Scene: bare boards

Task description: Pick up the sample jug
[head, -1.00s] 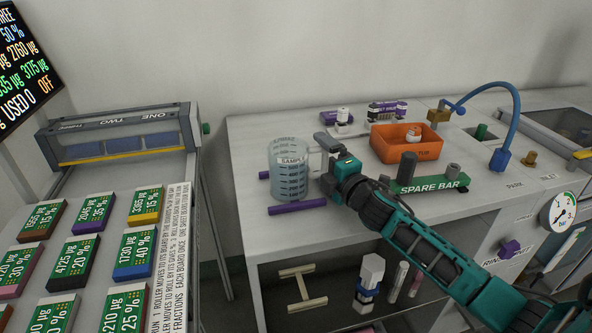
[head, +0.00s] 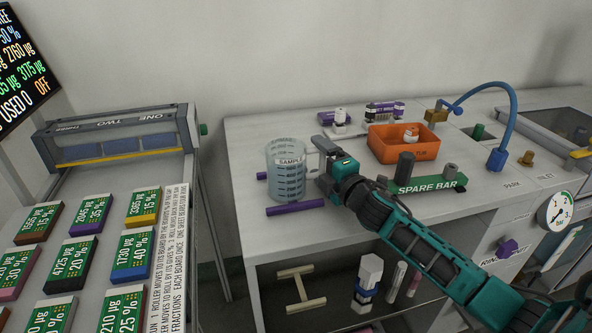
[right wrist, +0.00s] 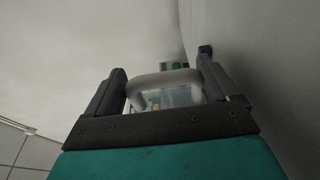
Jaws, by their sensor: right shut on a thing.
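The sample jug (head: 286,172) is a clear, bluish measuring jug with scale marks and a "SAMPLE" label. It stands upright at the left end of the white bench, between two purple bars. My right gripper (head: 322,153) reaches in from the right and is shut on the jug's handle. In the right wrist view, the pale rounded handle (right wrist: 165,82) lies between the two dark fingers, with the clear jug wall behind it. I see no clear gap under the jug. My left gripper is out of view.
A purple bar (head: 295,209) lies just in front of the jug. An orange bin (head: 404,149) and a green "SPARE BAR" holder (head: 428,186) stand to the right. A panel of labelled cartridges (head: 75,258) is at left, across a gap from the bench (head: 250,138).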

